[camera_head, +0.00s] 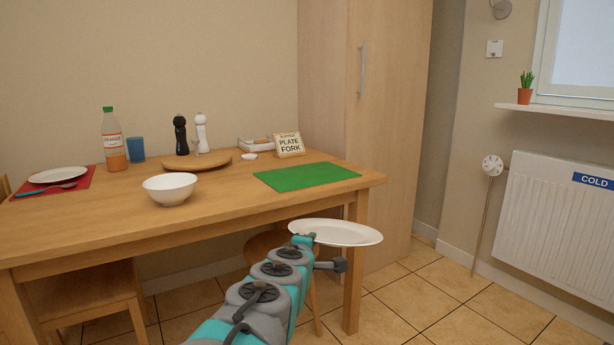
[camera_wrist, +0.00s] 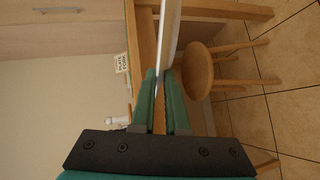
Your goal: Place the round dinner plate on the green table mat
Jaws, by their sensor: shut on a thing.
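The round dinner plate (camera_head: 337,232) is white and held roughly level in front of the table's right end, a little below the tabletop's height in the head view. My gripper (camera_wrist: 162,75) is shut on the plate's rim. In the wrist view the plate (camera_wrist: 171,35) shows edge-on between the two green fingers. The green table mat (camera_head: 307,177) lies flat and bare on the right part of the wooden table, beyond the plate.
The wooden table (camera_head: 110,222) also holds a white bowl (camera_head: 170,188), a round board (camera_head: 190,162) with shakers, a bottle (camera_head: 113,145), a blue cup (camera_head: 136,149), a sign (camera_head: 289,144) and a red mat (camera_head: 80,183) with another plate. A stool (camera_wrist: 198,70) stands below the table edge.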

